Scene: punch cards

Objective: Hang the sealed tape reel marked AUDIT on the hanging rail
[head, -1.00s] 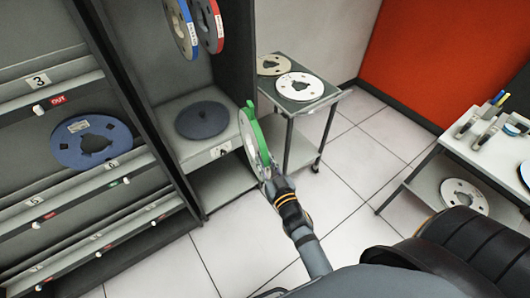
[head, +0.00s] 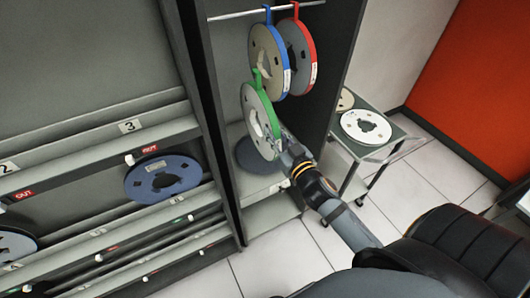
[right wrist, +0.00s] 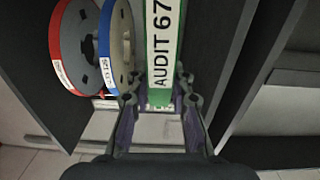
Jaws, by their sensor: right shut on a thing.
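The tape reel with the green seal band (head: 258,112) is held upright by my right gripper (head: 285,150). In the right wrist view its label reads "AUDIT 67" (right wrist: 162,45), and my right gripper (right wrist: 160,100) is shut on its edge. A green hook tab stands at its top. The hanging rail (head: 262,11) is a thin light bar across the top of the cabinet bay. The held reel is below the rail and apart from it, in front of the bay. My left gripper is not in view.
A blue-banded reel (head: 267,58) and a red-banded reel (head: 303,55) hang on the rail, right of the held reel's top. A dark reel (head: 250,156) lies on the shelf below. A left rack holds a blue reel (head: 150,185). The rail's left part is clear.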

